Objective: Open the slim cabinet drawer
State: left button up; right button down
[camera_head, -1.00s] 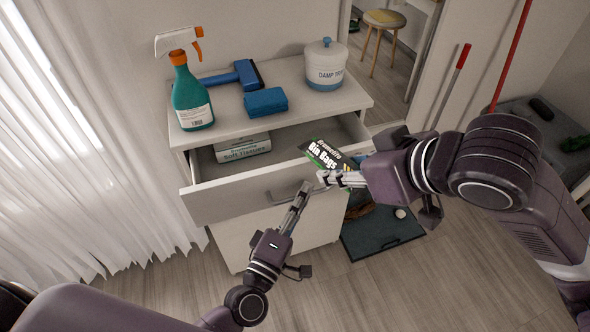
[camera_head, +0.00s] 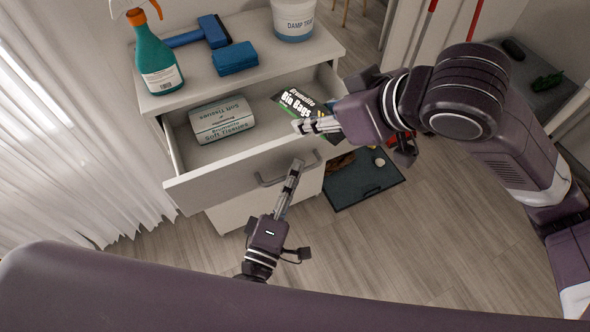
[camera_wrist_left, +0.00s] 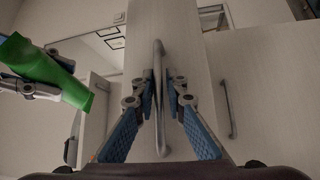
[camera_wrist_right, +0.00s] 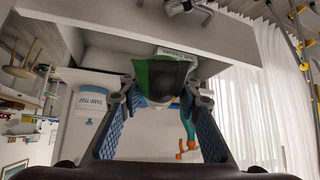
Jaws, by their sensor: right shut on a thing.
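The cabinet drawer (camera_head: 240,170) is pulled out, with a bar handle (camera_head: 270,182) on its front. My left gripper (camera_head: 297,165) is at this handle. In the left wrist view its fingers (camera_wrist_left: 159,75) stand on either side of the handle bar (camera_wrist_left: 159,135), with small gaps showing. My right gripper (camera_head: 298,127) is shut on a black and green bin bags pack (camera_head: 298,100) over the drawer's right side. The pack also shows in the right wrist view (camera_wrist_right: 160,75). A soft tissues pack (camera_head: 221,120) lies inside the drawer at the left.
A spray bottle (camera_head: 156,60), blue brush (camera_head: 212,32), folded blue cloth (camera_head: 235,58) and white damp trap tub (camera_head: 293,18) stand on the cabinet top (camera_head: 270,72). A dark tray (camera_head: 365,188) lies on the floor, right of the cabinet. A curtain (camera_head: 60,150) hangs at left.

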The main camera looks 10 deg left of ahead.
pick_arm(q)
jog(key=v, duration=1.2)
dwell(0.5)
